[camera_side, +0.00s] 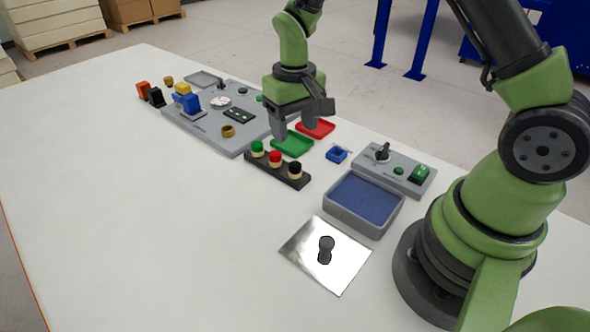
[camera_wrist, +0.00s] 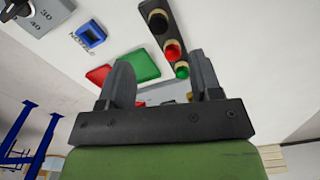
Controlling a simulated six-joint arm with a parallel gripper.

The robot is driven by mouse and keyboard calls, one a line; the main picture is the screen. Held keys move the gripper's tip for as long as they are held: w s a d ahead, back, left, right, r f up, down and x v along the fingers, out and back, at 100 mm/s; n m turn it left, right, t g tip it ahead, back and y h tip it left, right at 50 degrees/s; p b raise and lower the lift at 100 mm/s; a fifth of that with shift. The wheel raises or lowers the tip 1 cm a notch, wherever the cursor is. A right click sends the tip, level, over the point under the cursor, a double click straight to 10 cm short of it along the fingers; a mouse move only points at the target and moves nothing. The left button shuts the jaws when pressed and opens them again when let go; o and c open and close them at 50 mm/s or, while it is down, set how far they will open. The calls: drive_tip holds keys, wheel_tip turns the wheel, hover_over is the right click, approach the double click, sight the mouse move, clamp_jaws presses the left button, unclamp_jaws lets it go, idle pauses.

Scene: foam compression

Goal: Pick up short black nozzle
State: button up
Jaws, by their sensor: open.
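A black rack (camera_side: 268,173) holds green-, red- and black-topped pieces in a row. The black-topped piece (camera_side: 295,168) sits at its near right end; it also shows at the top of the wrist view (camera_wrist: 158,20). The picture does not confirm that this piece is the short black nozzle. A dark knobbed piece (camera_side: 325,247) stands on a shiny plate (camera_side: 345,272) at the front. My gripper (camera_side: 297,131) is open and appears empty, above the green tray (camera_side: 293,144) and behind the rack. In the wrist view my gripper (camera_wrist: 160,78) has its fingers apart.
A red tray (camera_side: 319,128), a small blue holder (camera_side: 337,155), a grey control box (camera_side: 405,174) and a blue-lined bin (camera_side: 363,201) stand to the right. A grey board (camera_side: 215,137) with several parts lies behind left. The front left table is clear.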

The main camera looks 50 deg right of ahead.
sight(295, 163)
wheel_tip(295, 163, down, 10)
drive_tip(key=shift+d+r, duration=0.15)
drive_tip(key=shift+r, duration=0.1)
drive_tip(key=shift+w, duration=0.1)
drive_tip(key=shift+c, duration=0.4)
drive_tip(key=c, duration=0.9)
